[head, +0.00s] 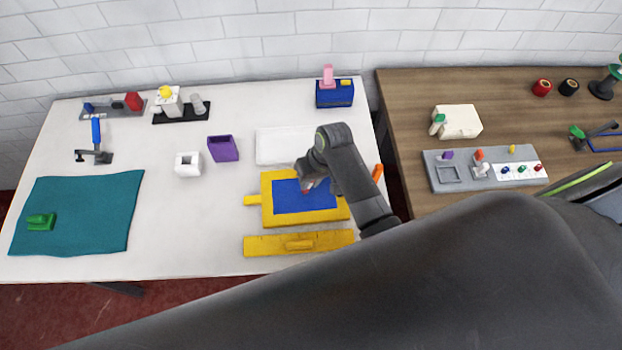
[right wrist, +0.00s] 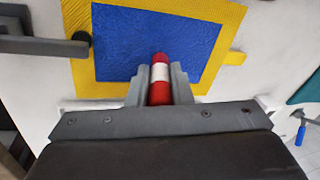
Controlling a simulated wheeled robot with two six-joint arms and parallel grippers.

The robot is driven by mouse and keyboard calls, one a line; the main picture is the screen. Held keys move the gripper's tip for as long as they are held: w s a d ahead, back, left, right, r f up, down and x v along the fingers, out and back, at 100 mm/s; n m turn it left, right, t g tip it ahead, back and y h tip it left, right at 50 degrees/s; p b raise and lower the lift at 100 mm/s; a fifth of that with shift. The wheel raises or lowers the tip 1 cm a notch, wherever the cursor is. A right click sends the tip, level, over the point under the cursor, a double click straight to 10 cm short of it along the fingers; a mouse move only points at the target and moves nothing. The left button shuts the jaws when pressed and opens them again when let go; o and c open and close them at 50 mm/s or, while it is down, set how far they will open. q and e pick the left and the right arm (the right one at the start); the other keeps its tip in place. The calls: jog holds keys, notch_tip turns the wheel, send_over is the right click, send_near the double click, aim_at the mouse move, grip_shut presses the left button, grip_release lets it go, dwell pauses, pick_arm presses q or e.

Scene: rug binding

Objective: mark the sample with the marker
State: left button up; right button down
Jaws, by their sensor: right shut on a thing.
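The blue sample (head: 290,199) lies flat inside a yellow frame (head: 268,210) with a side tab, on the white table. It also shows in the right wrist view (right wrist: 125,45). My right gripper (head: 308,184) is over the sample in the head view. It is shut on a red marker with a white band (right wrist: 160,72), seen between its fingers (right wrist: 160,88) in the right wrist view. The marker points toward the sample; I cannot tell whether its tip touches. No mark shows on the visible blue. My left gripper is not in view.
A yellow bar with a grip (head: 270,246) lies in front of the frame, and a white tray (head: 283,145) behind it. A purple box (head: 223,148) and a teal cloth (head: 90,205) are to the left. A wooden table (head: 412,100) stands right.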

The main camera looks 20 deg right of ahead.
jog(key=shift+s+f, duration=0.1)
jog(key=shift+f, duration=0.35)
dwell(1.6)
jog(key=shift+r, duration=0.1)
jog(key=shift+w+a+v, duration=0.1)
jog(key=shift+a+v, duration=0.15)
jog(key=shift+v, duration=0.85)
jog(key=shift+w+a+v, duration=0.1)
jog(key=shift+a+v, duration=0.15)
jog(key=shift+v, duration=0.9)
jog(key=shift+w+a+v, duration=0.1)
jog(key=shift+a+v, duration=0.15)
jog(key=shift+v, duration=0.85)
jog(key=shift+r, duration=0.2)
